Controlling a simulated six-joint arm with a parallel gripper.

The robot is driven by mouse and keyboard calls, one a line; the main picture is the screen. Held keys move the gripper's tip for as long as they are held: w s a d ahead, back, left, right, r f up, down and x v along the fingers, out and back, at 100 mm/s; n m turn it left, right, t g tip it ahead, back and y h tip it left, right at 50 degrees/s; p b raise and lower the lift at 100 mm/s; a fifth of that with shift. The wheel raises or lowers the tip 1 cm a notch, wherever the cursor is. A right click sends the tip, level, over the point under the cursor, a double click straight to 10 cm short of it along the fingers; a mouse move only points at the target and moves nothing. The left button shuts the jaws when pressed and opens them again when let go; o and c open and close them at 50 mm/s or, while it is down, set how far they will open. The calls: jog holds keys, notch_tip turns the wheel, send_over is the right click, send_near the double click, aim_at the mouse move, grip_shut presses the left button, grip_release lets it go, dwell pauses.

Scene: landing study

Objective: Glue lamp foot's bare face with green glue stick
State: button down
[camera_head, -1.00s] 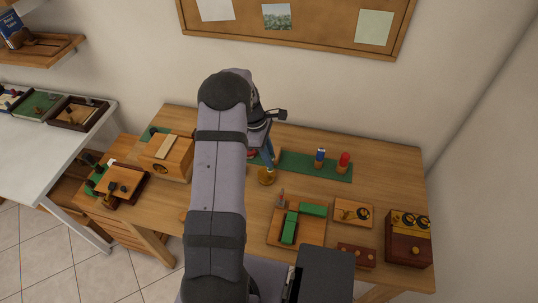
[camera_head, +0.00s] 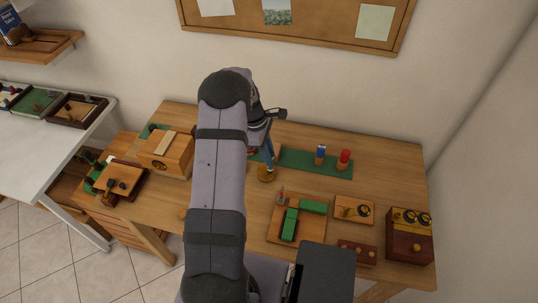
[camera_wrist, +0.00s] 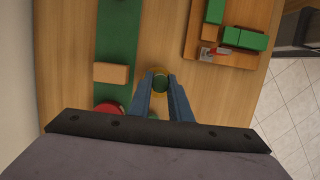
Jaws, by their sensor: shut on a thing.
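My gripper (camera_wrist: 159,82) is shut on the green glue stick (camera_wrist: 160,84), whose round green end shows between the blue fingertips. The brass lamp foot (camera_head: 266,174) stands on the table in front of the green mat. In the wrist view its yellow rim (camera_wrist: 159,70) shows around the stick, directly under the fingertips. In the head view the fingers point down just above the foot, and the stick is hard to make out. I cannot tell whether stick and foot touch. Most of the foot's upper face is hidden.
The green mat (camera_head: 300,163) bears a blue-topped stick (camera_head: 320,155) and a red-topped stick (camera_head: 344,159). A wooden block (camera_wrist: 110,73) and a red round thing (camera_wrist: 108,107) lie near my fingers. A wooden tray (camera_head: 312,235) with green blocks stands right; a wooden box (camera_head: 168,155) stands left.

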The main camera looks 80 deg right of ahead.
jog(key=shift+f+b, duration=0.3)
jog(key=shift+f, duration=0.25)
dwell(0.4)
jog(key=shift+w, duration=0.15)
jog(key=shift+w, duration=1.4)
jog(key=shift+s, duration=0.15)
jog(key=shift+s+p, duration=0.55)
jog(key=shift+s, duration=0.85)
jog(key=shift+w, duration=0.1)
jog(key=shift+w+a+f, duration=0.1)
jog(key=shift+w+f, duration=0.05)
jog(key=shift+w, duration=1.3)
